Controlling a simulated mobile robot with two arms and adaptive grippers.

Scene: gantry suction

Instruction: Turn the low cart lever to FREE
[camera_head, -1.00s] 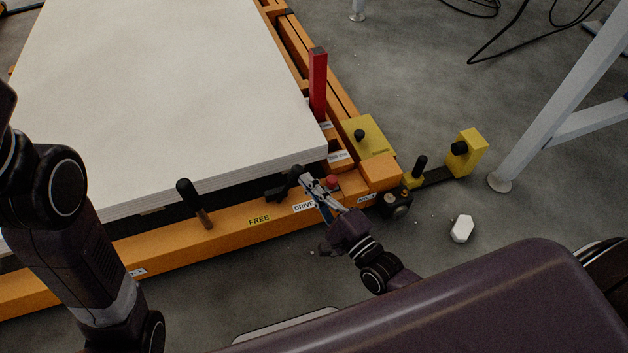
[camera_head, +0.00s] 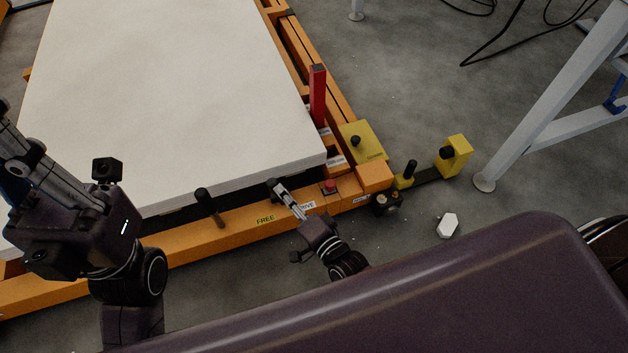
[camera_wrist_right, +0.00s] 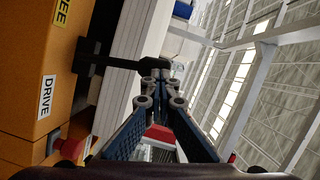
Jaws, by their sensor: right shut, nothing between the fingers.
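The low lever is black, with its round end (camera_head: 273,184) at the cart's front beam, above and between the yellow FREE label (camera_head: 265,219) and the white DRIVE label (camera_head: 308,205). In the right wrist view the lever's arm (camera_wrist_right: 105,62) runs from the orange beam to my fingertips. My right gripper (camera_head: 279,188) is shut and empty, its tips at the lever's end; I cannot tell if they touch. It also shows in the right wrist view (camera_wrist_right: 159,85). My left gripper (camera_head: 28,160) is close to the camera at the left, its opening unclear.
A second black-knobbed handle (camera_head: 206,206) stands left of FREE. A red button (camera_head: 329,187) is right of DRIVE. A thick white slab (camera_head: 170,90) lies on the orange cart (camera_head: 200,240). A red post (camera_head: 318,95) and yellow blocks (camera_head: 363,142) are at the right corner.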

